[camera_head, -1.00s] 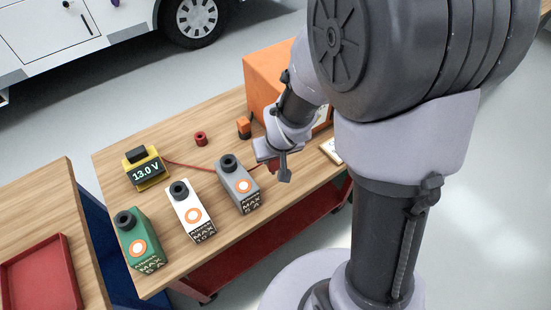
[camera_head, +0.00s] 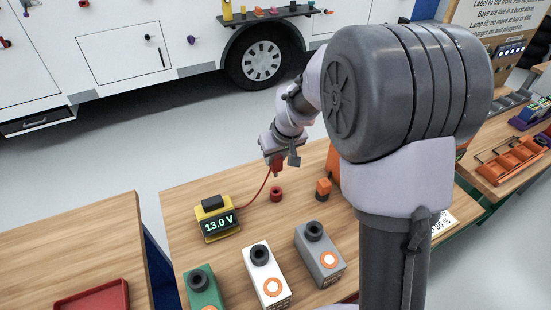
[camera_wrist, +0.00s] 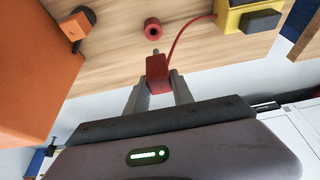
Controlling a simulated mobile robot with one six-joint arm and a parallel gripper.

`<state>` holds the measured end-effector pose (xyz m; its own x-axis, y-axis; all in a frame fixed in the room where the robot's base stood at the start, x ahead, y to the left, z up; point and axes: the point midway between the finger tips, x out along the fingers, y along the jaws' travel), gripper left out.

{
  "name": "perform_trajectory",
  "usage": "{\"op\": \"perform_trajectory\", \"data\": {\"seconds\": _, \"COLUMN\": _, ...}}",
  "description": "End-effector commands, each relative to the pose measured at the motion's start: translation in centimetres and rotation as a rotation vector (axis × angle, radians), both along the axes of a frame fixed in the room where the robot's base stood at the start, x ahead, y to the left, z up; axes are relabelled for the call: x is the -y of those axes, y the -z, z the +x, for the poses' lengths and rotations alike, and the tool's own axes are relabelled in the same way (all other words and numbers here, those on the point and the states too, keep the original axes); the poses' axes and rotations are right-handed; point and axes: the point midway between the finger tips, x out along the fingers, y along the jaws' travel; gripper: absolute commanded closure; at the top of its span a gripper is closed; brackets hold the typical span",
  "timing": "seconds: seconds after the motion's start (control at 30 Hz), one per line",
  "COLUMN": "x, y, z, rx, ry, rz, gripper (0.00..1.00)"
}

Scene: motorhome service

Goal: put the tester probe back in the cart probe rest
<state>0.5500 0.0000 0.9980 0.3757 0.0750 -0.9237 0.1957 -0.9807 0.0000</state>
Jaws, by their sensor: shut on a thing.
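My gripper (camera_head: 275,163) is shut on the red tester probe (camera_wrist: 157,68); the probe also shows in the head view (camera_head: 278,169). Its short metal tip points away from the gripper in the wrist view. A red lead (camera_head: 263,188) runs from the probe to the yellow tester (camera_head: 218,219), which reads 13.0 V. A small red cup with a dark hole (camera_head: 276,194), apparently the probe rest, stands on the wooden cart top (camera_head: 180,240). It shows just ahead of the probe tip in the wrist view (camera_wrist: 152,27). Probe and cup look apart.
Green (camera_head: 201,287), white (camera_head: 268,277) and grey (camera_head: 320,254) blocks stand along the cart's near side. A small orange-and-black block (camera_head: 323,189) stands right of the cup. A large orange box (camera_wrist: 38,65) is close beside my gripper. A motorhome (camera_head: 120,50) stands beyond.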

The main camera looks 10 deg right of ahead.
Motion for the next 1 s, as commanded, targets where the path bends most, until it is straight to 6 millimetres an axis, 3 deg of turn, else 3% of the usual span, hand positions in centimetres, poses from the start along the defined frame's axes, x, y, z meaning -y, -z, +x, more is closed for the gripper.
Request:
{"op": "perform_trajectory", "data": {"seconds": 0.27, "x": 0.0, "y": 0.5, "z": 0.0, "rx": 0.001, "ry": 0.0, "rz": 0.0, "gripper": 1.0}}
{"op": "perform_trajectory", "data": {"seconds": 0.7, "x": 0.0, "y": 5.6, "z": 0.0, "rx": 0.001, "ry": 0.0, "rz": 0.0, "gripper": 1.0}}
{"op": "perform_trajectory", "data": {"seconds": 1.0, "x": 0.0, "y": 5.8, "z": 0.0, "rx": 0.001, "ry": 0.0, "rz": 0.0, "gripper": 1.0}}
